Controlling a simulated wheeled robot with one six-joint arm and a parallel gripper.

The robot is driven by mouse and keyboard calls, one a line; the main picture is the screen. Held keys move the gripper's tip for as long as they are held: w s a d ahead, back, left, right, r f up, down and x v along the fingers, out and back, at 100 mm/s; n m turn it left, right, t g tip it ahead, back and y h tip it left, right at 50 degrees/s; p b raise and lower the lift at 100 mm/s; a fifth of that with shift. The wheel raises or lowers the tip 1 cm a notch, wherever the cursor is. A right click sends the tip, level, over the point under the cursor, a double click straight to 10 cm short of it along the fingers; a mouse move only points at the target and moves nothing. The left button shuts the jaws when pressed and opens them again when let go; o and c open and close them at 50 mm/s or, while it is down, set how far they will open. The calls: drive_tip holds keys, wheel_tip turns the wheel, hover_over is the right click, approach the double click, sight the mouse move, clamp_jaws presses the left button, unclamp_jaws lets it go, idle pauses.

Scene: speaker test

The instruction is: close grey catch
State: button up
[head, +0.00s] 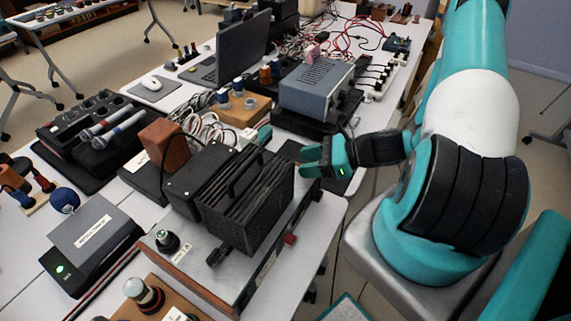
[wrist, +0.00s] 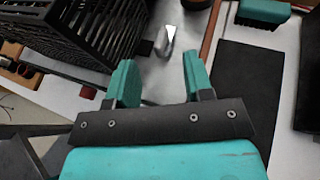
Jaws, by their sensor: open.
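My gripper (head: 322,165) is beside the far right corner of a black ribbed box (head: 247,195) on a grey metal base (head: 205,280). In the wrist view my gripper (wrist: 160,80) has its two teal fingers apart, with nothing between them. A small shiny grey piece (wrist: 165,40), which looks like the grey catch, stands just beyond the fingertips, close to the box's slatted side (wrist: 80,30). It appears raised from the base, but I cannot tell its exact position. In the head view I cannot make it out; the box or my gripper may hide it.
A teal-backed brush (wrist: 263,12) and a dark flat pad (wrist: 245,85) lie to the right in the wrist view. A red knob (head: 290,239) sticks out of the base's front side. A grey-blue instrument (head: 316,88) stands behind my gripper. Cables and devices crowd the table.

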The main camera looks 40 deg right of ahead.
drive_tip(key=x, duration=0.6)
drive_tip(key=shift+c, duration=0.4)
